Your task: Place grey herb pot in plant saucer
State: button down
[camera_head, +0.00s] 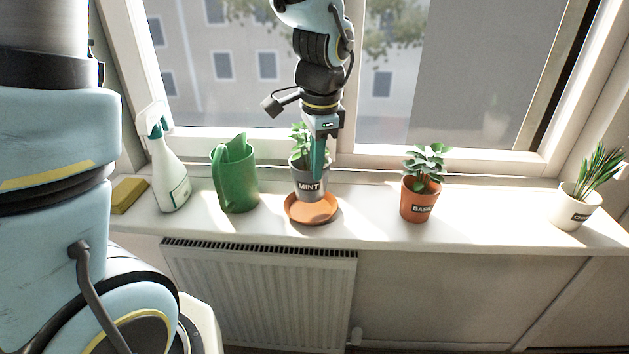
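The grey herb pot (306,184), labelled MINT and holding a green plant, is upright at the orange plant saucer (322,212) on the windowsill. The pot's lower end covers the back part of the saucer. I cannot tell whether the pot rests in the saucer or is just above it. My gripper (318,168) points down at the pot, with a green finger in front of its right side. The other finger is hidden, so whether it grips the pot's rim is unclear.
A green watering can (235,177), a spray bottle (167,165) and a yellow sponge (129,195) stand to the left. An orange basil pot (417,200) and a white pot (575,208) stand to the right. The sill (365,230) is clear between saucer and basil. The window is behind.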

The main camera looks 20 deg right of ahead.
aim_at(317, 183)
jog(key=shift+f+p, duration=0.35)
jog(key=shift+f, duration=1.65)
jog(key=shift+f, duration=0.2)
jog(key=c, duration=1.1)
grip_release()
jog(key=shift+o, duration=0.2)
notch_tip(317, 183, up, 12)
jog(key=s+b, duration=0.1)
jog(key=shift+s+r+b, duration=0.15)
jog(key=shift+s+b, duration=0.05)
jog(key=shift+b, duration=0.1)
